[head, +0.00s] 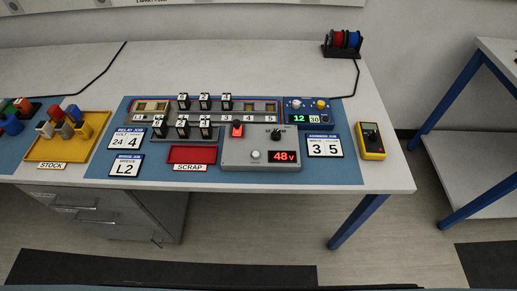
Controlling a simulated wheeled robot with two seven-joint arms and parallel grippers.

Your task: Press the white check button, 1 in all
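The white check button (255,155) is a small round white knob on the front left of a grey control box (231,157). It stands to the left of a red display (284,156) that reads 48 V. A red switch (237,130) and a black knob (276,134) sit behind it on the same box. Nothing covers the button. Neither gripper shows in the head view.
Behind the box are a slotted relay rack (238,117) and a blue unit (307,118). A red scrap tray (191,154) lies left of the box, and a yellow stock tray (92,125) further left.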

